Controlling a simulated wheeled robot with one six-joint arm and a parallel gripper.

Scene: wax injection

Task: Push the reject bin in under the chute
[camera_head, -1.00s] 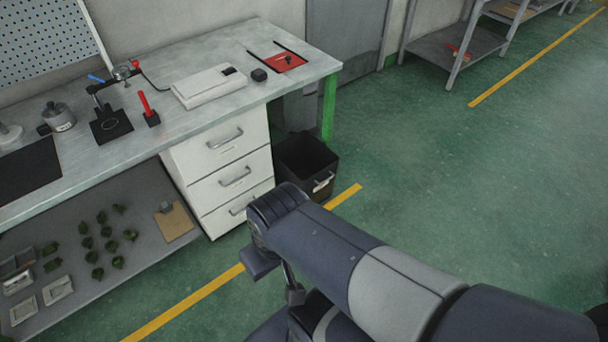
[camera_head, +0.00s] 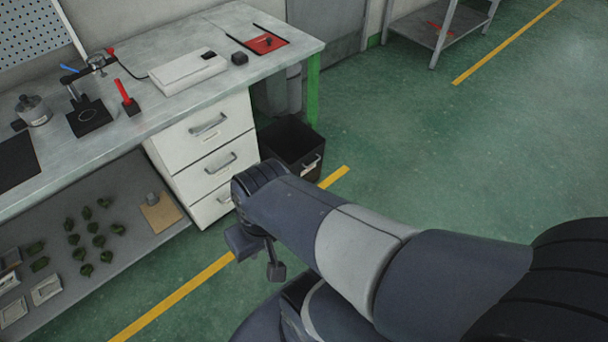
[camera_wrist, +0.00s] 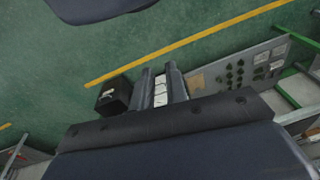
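The reject bin (camera_head: 282,160) is a black open-topped box with a pale handle on its front. It stands on the floor right of the white drawer unit, partly under the bench end. The bin (camera_wrist: 113,95) also shows left of the fingers in the wrist view. A grey vertical pipe (camera_head: 294,92), seemingly the chute, is partly visible under the bench behind the bin. My gripper (camera_wrist: 160,72) is open and empty, its two fingers apart with drawer fronts visible between them. It is apart from the bin; in the head view my arm hides part of it.
The white drawer unit (camera_head: 208,160) is left of the bin and the green bench leg (camera_head: 313,90) to its right. A yellow line (camera_head: 180,292) runs along the floor. A grey shelf (camera_head: 415,32) stands at the back. Open green floor lies to the right.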

